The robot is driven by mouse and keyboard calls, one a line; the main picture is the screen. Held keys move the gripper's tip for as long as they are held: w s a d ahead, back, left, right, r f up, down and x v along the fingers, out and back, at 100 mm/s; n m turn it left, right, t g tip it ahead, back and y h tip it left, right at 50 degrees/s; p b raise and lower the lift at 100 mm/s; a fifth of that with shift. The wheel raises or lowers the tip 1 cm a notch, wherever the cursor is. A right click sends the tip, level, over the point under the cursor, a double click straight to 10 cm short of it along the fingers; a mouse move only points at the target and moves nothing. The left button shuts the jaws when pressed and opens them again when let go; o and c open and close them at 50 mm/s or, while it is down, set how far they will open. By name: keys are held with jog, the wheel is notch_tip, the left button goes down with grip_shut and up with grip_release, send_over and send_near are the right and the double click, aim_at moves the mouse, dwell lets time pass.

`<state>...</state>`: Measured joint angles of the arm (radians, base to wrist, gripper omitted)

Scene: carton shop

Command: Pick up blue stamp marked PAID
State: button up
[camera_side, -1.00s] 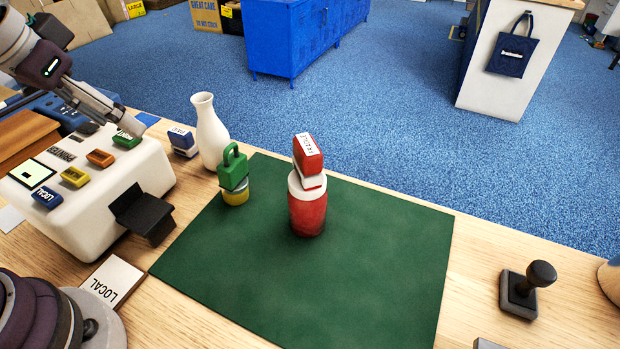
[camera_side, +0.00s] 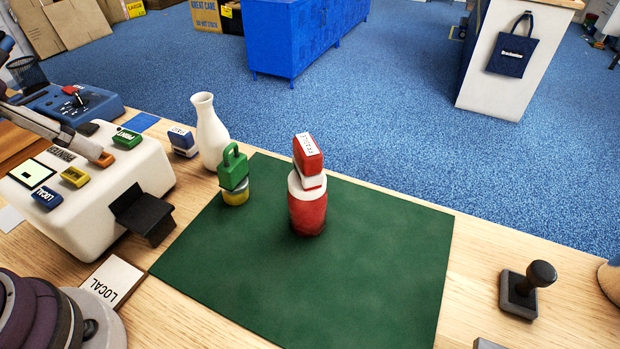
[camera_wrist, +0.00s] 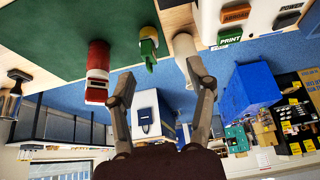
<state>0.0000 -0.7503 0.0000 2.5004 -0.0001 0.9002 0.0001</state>
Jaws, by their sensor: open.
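A blue stamp with a white lower part (camera_side: 182,139) stands on the wooden table just left of the white vase in the side view. Its label is too small to read. I cannot make it out in the wrist view. My gripper (camera_wrist: 160,82) is open and empty in the wrist view, its two fingers well apart. In the side view only part of my arm and a finger shows at the left edge, over the white machine and left of the blue stamp, apart from it.
The white vase (camera_side: 211,135) stands close beside the stamp. The white machine (camera_side: 90,215) has several coloured buttons, including blue LOCAL.

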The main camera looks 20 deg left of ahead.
dwell(0.3)
jog(key=o, duration=0.6)
jog(key=shift+c, duration=0.2)
jog(key=n+g, duration=0.1)
jog(key=n, duration=3.4)
send_over(177, 131)
jog(key=s, duration=0.4)
notch_tip(177, 131, down, 8)
jog(key=shift+n, duration=0.5)
jog(key=x, duration=1.1)
jog(key=shift+d+f, duration=0.1)
jog(key=shift+f, duration=0.05)
